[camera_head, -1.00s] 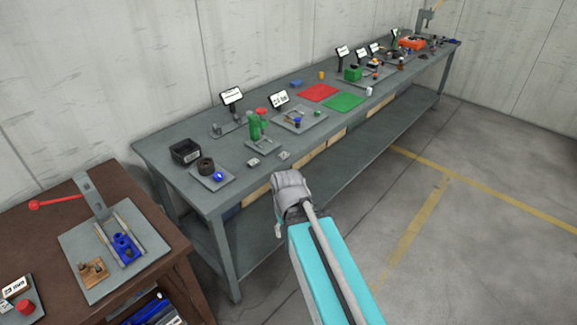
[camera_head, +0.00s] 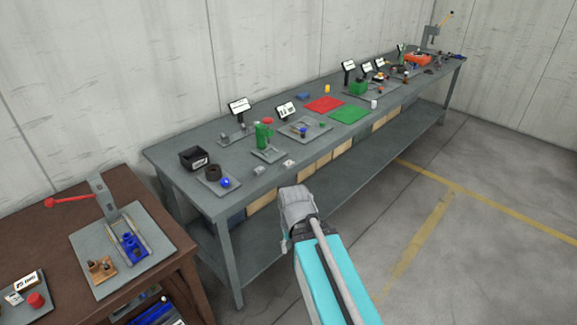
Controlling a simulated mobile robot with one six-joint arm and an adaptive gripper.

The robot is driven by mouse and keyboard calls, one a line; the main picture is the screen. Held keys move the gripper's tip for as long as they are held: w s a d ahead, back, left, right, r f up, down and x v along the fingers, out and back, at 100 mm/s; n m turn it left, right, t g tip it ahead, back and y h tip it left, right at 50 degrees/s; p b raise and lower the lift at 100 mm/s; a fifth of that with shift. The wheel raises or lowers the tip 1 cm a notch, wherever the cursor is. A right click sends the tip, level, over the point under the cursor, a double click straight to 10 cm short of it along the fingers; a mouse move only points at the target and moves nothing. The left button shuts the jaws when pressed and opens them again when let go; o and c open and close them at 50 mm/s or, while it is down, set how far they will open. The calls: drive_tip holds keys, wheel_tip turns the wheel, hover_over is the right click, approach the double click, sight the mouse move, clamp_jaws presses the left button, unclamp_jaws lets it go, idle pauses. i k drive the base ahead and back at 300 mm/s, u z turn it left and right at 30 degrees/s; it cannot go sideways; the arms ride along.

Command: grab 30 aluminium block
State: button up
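Small light-grey pieces that may be aluminium blocks sit near the front edge of the long grey bench (camera_head: 222,190): one left piece (camera_head: 258,170) and one right piece (camera_head: 289,163). A small grey block (camera_head: 224,138) also stands on a plate further back. The markings are too small to read, so I cannot tell which is the 30 block. My gripper (camera_head: 296,200) is in front of the bench, apart from these pieces. Its fingers are seen from behind, so whether it is open or shut is hidden.
The bench also holds a black bin (camera_head: 193,158), a green jack-like part (camera_head: 263,136), a red mat (camera_head: 325,104) and a green mat (camera_head: 348,115). A brown table (camera_head: 60,240) with a red-handled press stands at the left. The floor at the right is clear.

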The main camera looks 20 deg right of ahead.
sight(290, 163)
drive_tip(key=z, duration=0.45)
drive_tip(key=i, duration=1)
drive_tip(key=u, duration=0.25)
